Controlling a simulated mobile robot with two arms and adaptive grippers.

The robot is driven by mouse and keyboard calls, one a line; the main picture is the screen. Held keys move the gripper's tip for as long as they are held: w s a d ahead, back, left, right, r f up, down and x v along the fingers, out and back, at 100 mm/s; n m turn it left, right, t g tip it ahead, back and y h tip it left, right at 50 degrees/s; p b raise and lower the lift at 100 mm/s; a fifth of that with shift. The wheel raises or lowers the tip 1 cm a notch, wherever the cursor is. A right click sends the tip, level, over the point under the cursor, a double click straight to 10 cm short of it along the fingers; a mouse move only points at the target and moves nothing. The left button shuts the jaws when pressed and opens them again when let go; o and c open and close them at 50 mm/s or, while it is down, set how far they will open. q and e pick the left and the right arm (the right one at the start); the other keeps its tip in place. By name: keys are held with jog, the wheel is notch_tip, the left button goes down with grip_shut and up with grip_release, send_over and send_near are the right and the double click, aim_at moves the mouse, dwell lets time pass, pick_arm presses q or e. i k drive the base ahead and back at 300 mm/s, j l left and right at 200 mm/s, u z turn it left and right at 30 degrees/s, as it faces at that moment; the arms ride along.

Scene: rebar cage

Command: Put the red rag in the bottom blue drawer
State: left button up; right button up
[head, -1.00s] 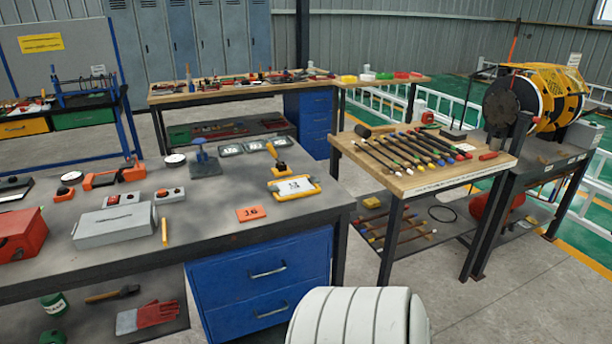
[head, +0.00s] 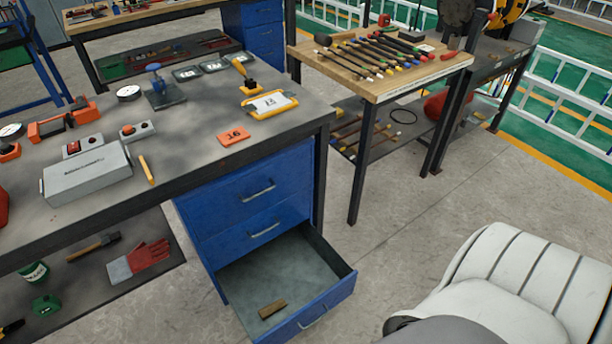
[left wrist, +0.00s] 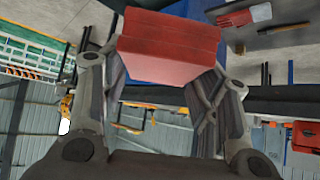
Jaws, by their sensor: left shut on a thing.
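My left gripper (left wrist: 162,68) shows in the left wrist view, with its two fingers closed on the sides of the red rag (left wrist: 170,40), a folded red block shape. Neither the gripper nor the rag shows in the head view. The blue drawer cabinet (head: 240,190) stands under the grey workbench. Its bottom drawer (head: 285,262) is pulled open, and a small brown block (head: 272,309) lies inside on bare floor. The two drawers above are shut. My right gripper is in neither view.
A red and grey glove (head: 140,260) and a hammer (head: 93,247) lie on the workbench's lower shelf. A wooden-topped table (head: 385,70) with several rods stands to the right. The floor (head: 400,210) between cabinet and table is clear.

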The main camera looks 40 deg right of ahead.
aim_at(307, 286)
jog(key=i+j+z, duration=0.1)
jog(key=z, duration=0.3)
jog(key=j+z, duration=0.1)
jog(key=z, duration=0.25)
jog(key=i+j+z, duration=0.1)
jog(key=z, duration=0.3)
jog(key=j+z, duration=0.2)
jog(key=z, duration=0.2)
